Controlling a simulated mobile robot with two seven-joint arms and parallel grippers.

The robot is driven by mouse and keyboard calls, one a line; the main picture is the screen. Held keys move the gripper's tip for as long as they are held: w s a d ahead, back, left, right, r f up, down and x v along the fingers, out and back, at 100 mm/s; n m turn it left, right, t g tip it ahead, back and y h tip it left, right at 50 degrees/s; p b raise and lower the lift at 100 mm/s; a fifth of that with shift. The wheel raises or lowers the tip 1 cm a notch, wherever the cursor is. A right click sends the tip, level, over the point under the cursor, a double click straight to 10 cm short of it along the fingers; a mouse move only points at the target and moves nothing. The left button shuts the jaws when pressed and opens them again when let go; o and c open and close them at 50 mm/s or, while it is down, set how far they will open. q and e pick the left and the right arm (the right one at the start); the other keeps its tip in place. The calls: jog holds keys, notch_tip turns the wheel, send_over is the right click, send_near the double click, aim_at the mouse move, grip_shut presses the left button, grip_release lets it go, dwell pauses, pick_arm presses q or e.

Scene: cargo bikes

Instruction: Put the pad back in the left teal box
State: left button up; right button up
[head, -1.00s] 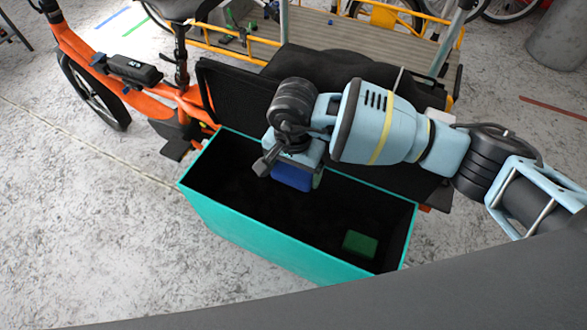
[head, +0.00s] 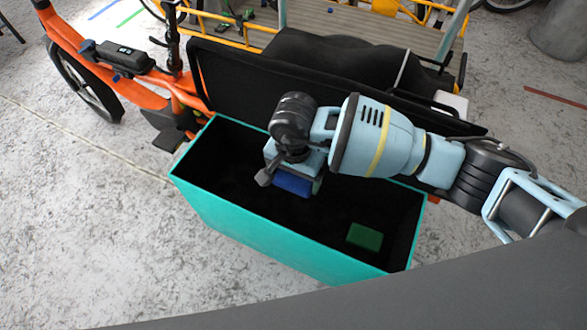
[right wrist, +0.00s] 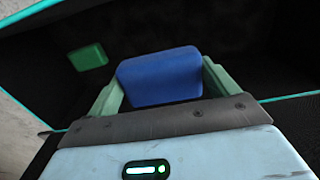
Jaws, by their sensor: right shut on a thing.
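The left teal box (head: 262,240) stands open, with teal outer walls and a dark inside. My right gripper (head: 298,184) points down into the box opening and is shut on a blue pad (head: 290,186). In the right wrist view the blue pad (right wrist: 160,75) sits between the two green fingers. I cannot tell whether the pad touches the box floor. A green block (head: 365,237) lies apart in the right end of the box, and it also shows in the right wrist view (right wrist: 88,57). My left gripper is not in view.
A black lid panel (head: 250,75) stands raised behind the box. An orange cargo bike (head: 125,85) is at the left and a yellow-railed wooden cargo bed (head: 360,32) is behind. Speckled floor (head: 80,220) is clear at the front left.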

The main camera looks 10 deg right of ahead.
notch_tip(320, 180, down, 16)
jog(key=b, duration=0.9)
jog(key=shift+r+b, duration=0.25)
jog(key=shift+b, duration=0.1)
jog(key=shift+f+b, duration=0.6)
jog(key=shift+f, duration=0.55)
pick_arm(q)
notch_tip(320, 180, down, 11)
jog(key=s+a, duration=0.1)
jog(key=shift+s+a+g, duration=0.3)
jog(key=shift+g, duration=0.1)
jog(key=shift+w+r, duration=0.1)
pick_arm(e)
jog(key=o, duration=0.7)
jog(key=shift+s, duration=0.1)
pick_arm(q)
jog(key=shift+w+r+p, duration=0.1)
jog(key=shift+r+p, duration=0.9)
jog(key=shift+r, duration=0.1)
pick_arm(e)
notch_tip(320, 180, up, 8)
